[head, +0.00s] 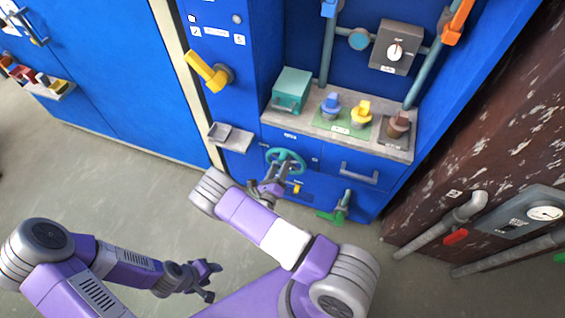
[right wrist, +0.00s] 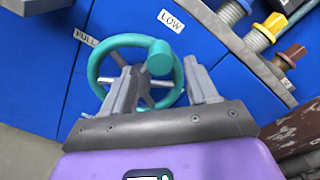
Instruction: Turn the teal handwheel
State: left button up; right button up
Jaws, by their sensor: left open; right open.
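The teal handwheel (head: 287,161) is mounted on the front of the blue cabinet, below the grey counter. In the right wrist view the teal handwheel (right wrist: 94,70) shows its rim, grey spokes and a round teal knob (right wrist: 160,58) that sticks out toward the camera. My right gripper (head: 272,180) is at the handwheel, and in the right wrist view its open fingers (right wrist: 163,88) stand either side of the knob, apart from it in the picture. Whether a finger touches the rim cannot be told. My left gripper (head: 211,280) is open and empty, low over the floor.
Beside the wheel are a drawer handle (head: 359,173), a green-handled valve (head: 335,212) and a small grey tray (head: 231,137). The counter above holds a teal box (head: 291,90) and blue, yellow and brown knobs. A rusty brown cabinet (head: 480,150) with pipes stands at right. Floor at left is clear.

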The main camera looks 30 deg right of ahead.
aim_at(282, 161)
jog(key=shift+b+x, duration=0.35)
jog(key=shift+x, duration=1.55)
grip_shut()
